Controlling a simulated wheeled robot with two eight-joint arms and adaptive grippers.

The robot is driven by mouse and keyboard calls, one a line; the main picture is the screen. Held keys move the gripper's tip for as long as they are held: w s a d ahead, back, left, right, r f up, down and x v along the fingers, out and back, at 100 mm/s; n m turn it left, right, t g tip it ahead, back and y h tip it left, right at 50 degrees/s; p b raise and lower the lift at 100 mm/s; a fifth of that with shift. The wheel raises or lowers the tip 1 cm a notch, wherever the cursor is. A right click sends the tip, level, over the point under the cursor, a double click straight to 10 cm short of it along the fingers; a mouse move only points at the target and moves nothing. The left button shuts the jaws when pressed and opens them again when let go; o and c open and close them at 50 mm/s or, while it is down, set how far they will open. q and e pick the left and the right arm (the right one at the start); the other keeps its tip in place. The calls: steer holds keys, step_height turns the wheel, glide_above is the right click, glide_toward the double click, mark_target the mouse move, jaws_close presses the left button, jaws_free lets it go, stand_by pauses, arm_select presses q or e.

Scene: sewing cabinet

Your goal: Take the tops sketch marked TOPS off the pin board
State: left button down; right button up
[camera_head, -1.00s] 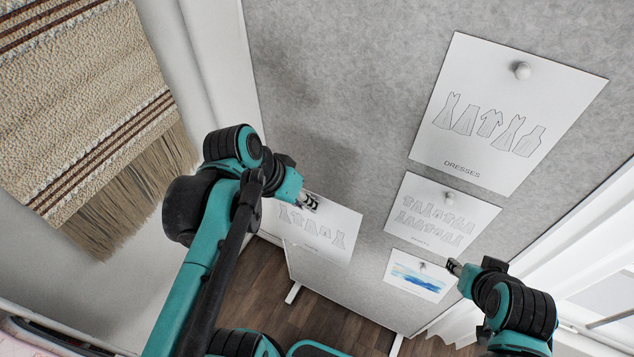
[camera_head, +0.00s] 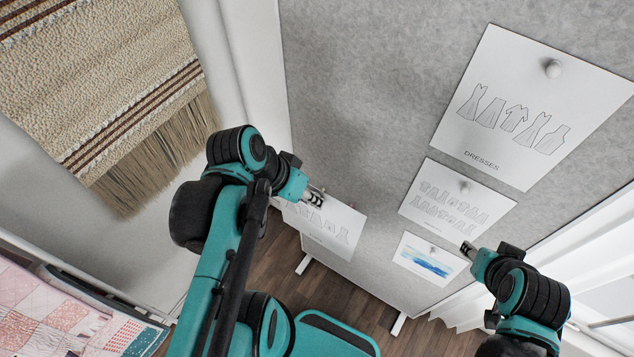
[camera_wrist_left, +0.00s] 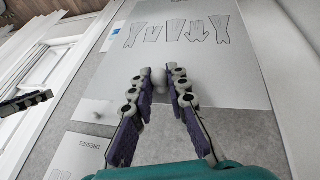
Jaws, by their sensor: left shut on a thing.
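The tops sketch (camera_head: 340,232) is a white sheet with a row of faint garment outlines, low on the left in the head view. Its label is too faint to read. My left gripper (camera_head: 316,198) is shut at the sheet's upper edge. In the left wrist view the fingers (camera_wrist_left: 163,78) close around a pale round pin head, and the sheet (camera_wrist_left: 230,65) extends beyond them. The sheet seems to stand off the grey pin board (camera_head: 360,110); the gap behind it is hidden. My right gripper (camera_head: 467,248) is beside the small blue-painted sheet; its jaws are too small to read.
The large DRESSES sheet (camera_head: 530,105), a middle garment sheet (camera_head: 458,207) and the blue-painted sheet (camera_head: 428,260) hang on the board's right side. A woven hanging (camera_head: 110,90) is on the left wall. A patchwork quilt (camera_head: 50,315) lies lower left. The board's middle is bare.

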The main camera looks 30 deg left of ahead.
arm_select(q)
steer(key=s+p, duration=0.5)
steer(key=s, duration=0.1)
steer(key=shift+a+p, duration=0.35)
steer(key=shift+p, duration=0.05)
steer(key=shift+s, duration=0.1)
